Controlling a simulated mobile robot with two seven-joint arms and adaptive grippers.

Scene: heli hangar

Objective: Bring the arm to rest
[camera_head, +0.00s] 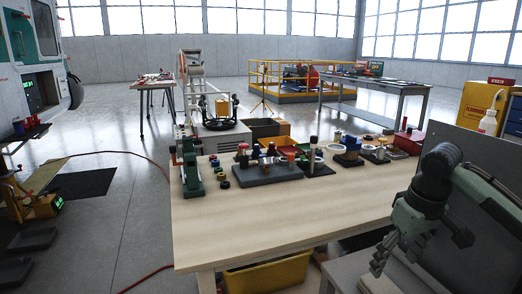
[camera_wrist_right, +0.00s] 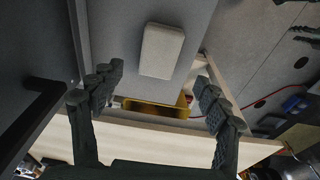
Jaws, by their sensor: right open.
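My right arm comes in from the right edge of the head view, beside the wooden workbench (camera_head: 290,225). My right gripper (camera_head: 380,262) hangs tilted downward at the bench's right front corner, over a grey surface. In the right wrist view the two dark fingers of the right gripper (camera_wrist_right: 158,76) stand wide apart with nothing between them. Below them lies a pale rounded block (camera_wrist_right: 162,50) on the grey surface, apart from the fingers. My left gripper is not in view.
A black tray of parts (camera_head: 265,178), a green press-like tool (camera_head: 188,165) and several small items stand along the bench's back. The bench front is clear. A yellow bin (camera_head: 268,275) sits underneath. A grey panel (camera_head: 475,150) rises close behind the right arm.

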